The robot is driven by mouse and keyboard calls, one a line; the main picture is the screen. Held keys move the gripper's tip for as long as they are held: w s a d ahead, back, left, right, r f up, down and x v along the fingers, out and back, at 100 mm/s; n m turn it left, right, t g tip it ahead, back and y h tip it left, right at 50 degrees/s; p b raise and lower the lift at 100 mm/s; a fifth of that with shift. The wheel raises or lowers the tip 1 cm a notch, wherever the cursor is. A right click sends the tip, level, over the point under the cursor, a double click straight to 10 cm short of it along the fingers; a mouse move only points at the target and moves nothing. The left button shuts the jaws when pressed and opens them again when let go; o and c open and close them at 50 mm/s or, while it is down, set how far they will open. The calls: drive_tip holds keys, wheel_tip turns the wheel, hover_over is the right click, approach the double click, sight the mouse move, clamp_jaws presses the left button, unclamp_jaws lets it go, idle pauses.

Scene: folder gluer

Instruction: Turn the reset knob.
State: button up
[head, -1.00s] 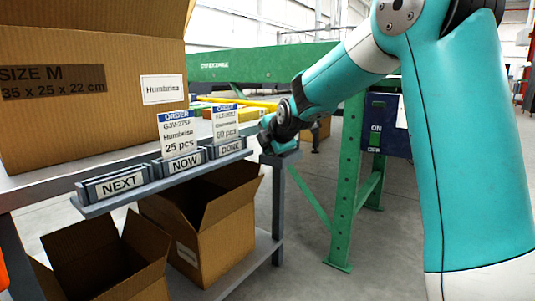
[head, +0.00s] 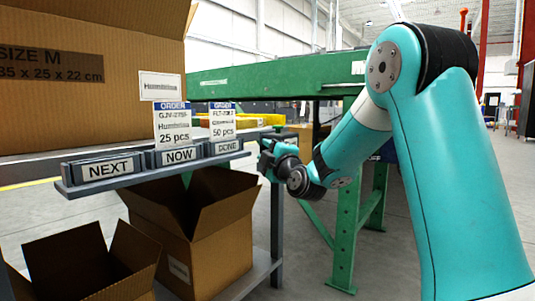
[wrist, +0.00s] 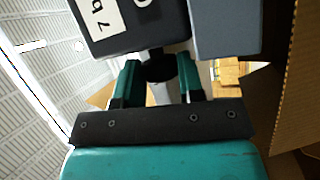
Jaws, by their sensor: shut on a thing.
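In the wrist view, a small round black knob (wrist: 160,68) sits between the two green fingers of my gripper (wrist: 159,80). The fingers are shut on it from both sides. Above it is a dark box (wrist: 95,32) with a white label, upside down and cut off at the edge. In the head view, my gripper (head: 270,160) is at the right end of the order shelf, near the grey post. The knob is hidden or too small to make out there.
A grey shelf rail (head: 130,177) carries the NEXT, NOW and DONE holders with two order cards. A large carton (head: 90,110) stands above at left, and open cartons (head: 220,230) are below. A green machine frame (head: 350,240) stands behind my arm.

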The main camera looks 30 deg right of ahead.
drive_tip(key=shift+f+m+t, duration=0.3)
drive_tip(key=shift+m+t, duration=0.1)
drive_tip(key=shift+t, duration=0.1)
drive_tip(key=shift+w+m+t+h, duration=0.1)
drive_tip(key=shift+m+t+h, duration=0.2)
drive_tip(key=shift+t+h, duration=0.15)
drive_tip(key=o, duration=0.6)
drive_tip(key=shift+r, duration=0.1)
